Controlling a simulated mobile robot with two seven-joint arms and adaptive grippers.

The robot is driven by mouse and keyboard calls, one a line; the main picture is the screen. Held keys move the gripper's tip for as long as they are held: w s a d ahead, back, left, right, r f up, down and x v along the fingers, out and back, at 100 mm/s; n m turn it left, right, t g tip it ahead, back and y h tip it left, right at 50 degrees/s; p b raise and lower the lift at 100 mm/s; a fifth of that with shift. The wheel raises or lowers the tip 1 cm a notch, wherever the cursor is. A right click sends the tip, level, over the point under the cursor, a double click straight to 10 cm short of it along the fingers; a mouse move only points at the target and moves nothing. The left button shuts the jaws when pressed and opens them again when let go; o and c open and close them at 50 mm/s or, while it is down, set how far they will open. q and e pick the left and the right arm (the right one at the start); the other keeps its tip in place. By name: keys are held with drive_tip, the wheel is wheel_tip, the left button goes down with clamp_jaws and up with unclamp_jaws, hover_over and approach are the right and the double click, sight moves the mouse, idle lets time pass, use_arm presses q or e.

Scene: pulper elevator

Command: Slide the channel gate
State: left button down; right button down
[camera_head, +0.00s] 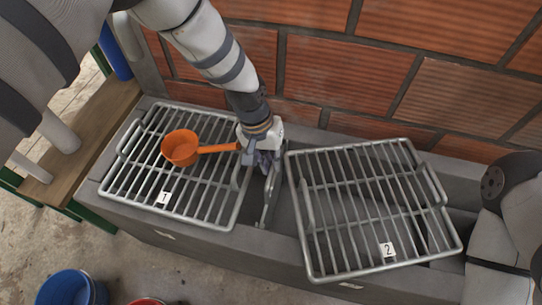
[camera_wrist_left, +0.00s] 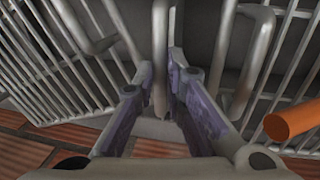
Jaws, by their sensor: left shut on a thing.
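The channel gate (camera_head: 270,195) is a grey metal piece standing in the gap between two grates, over the concrete channel. My left gripper (camera_head: 265,163) reaches down from above and is shut at the gate's upper end. In the left wrist view, the purple-padded fingers of my left gripper (camera_wrist_left: 170,75) close around an upright grey bar, the gate's handle (camera_wrist_left: 160,45). The gate's lower part is hard to make out in the shadow. My right arm shows at the right edge, but its gripper is out of view.
Grate 1 (camera_head: 164,198) lies left of the gate, with an orange ladle (camera_head: 180,150) on it whose handle reaches close to my left gripper. Grate 2 (camera_head: 387,250) lies tilted to the right. A brick wall (camera_head: 350,75) stands behind; a blue bucket (camera_head: 70,290) is on the floor.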

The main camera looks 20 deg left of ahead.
use_arm(q)
drive_tip(key=shift+s+f, duration=0.2)
drive_tip(key=shift+f, duration=0.05)
drive_tip(key=c, duration=2)
unclamp_jaws()
drive_tip(key=o, duration=0.3)
drive_tip(key=shift+w, duration=0.15)
drive_tip(key=shift+o, duration=0.2)
wheel_tip(320, 180, up, 12)
drive_tip(key=a, duration=0.2)
drive_tip(key=shift+a, duration=0.15)
drive_tip(key=shift+f, duration=0.1)
